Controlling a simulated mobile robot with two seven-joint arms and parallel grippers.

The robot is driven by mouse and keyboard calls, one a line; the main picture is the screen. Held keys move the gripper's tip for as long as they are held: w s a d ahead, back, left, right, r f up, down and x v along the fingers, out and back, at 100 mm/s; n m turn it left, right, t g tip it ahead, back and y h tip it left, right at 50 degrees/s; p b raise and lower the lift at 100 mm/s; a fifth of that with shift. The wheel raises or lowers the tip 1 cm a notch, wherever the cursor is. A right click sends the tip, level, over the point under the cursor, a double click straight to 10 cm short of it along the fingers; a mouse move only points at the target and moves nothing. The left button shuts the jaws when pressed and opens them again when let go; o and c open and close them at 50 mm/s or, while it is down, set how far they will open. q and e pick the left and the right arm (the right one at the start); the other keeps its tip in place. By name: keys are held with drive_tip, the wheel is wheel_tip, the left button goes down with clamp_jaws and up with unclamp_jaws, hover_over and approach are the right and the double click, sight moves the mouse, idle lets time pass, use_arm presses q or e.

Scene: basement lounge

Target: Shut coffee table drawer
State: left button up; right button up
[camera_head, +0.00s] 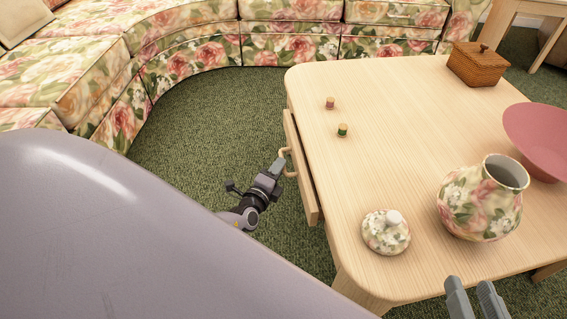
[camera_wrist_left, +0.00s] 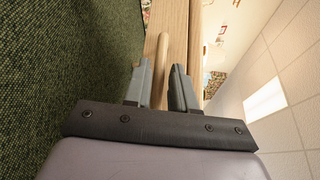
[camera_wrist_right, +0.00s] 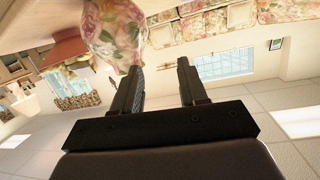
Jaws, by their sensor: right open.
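The light wood coffee table (camera_head: 390,120) has a drawer (camera_head: 301,170) in its left side. The drawer front stands a little out from the table. Its pale handle (camera_head: 286,160) faces left. My left gripper (camera_head: 279,165) is at the handle. In the left wrist view, the handle bar (camera_wrist_left: 161,60) lies between the two fingers of my left gripper (camera_wrist_left: 160,78); whether they press on it I cannot tell. My right gripper (camera_head: 473,285) is open and empty by the table's front edge. Its spread fingers also show in the right wrist view (camera_wrist_right: 160,80).
On the tabletop are a floral vase (camera_head: 465,212), its lid (camera_head: 385,235), a pink bowl (camera_head: 545,140), a wicker box (camera_head: 477,65) and two thread spools, one red (camera_head: 330,103) and one green (camera_head: 342,130). A floral sofa (camera_head: 200,50) curves behind. Green carpet (camera_head: 215,125) left of the drawer is clear.

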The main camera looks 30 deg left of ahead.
sight(295, 163)
use_arm(q)
drive_tip(key=w, duration=0.2)
drive_tip(key=w+b, duration=0.1)
drive_tip(key=shift+a+f, duration=0.25)
drive_tip(key=shift+w, duration=0.3)
use_arm(e)
drive_tip(key=shift+s+d+r+n+t, duration=0.15)
drive_tip(key=shift+d+n+t, duration=0.15)
drive_tip(key=shift+d+t, duration=0.15)
use_arm(q)
clamp_jaws()
drive_tip(key=shift+w+d, duration=1.25)
drive_tip(key=shift+d, duration=0.1)
drive_tip(key=shift+w+d, duration=0.1)
drive_tip(key=shift+d, duration=0.05)
drive_tip(key=shift+r, duration=0.1)
unclamp_jaws()
drive_tip(key=shift+w+d, duration=0.1)
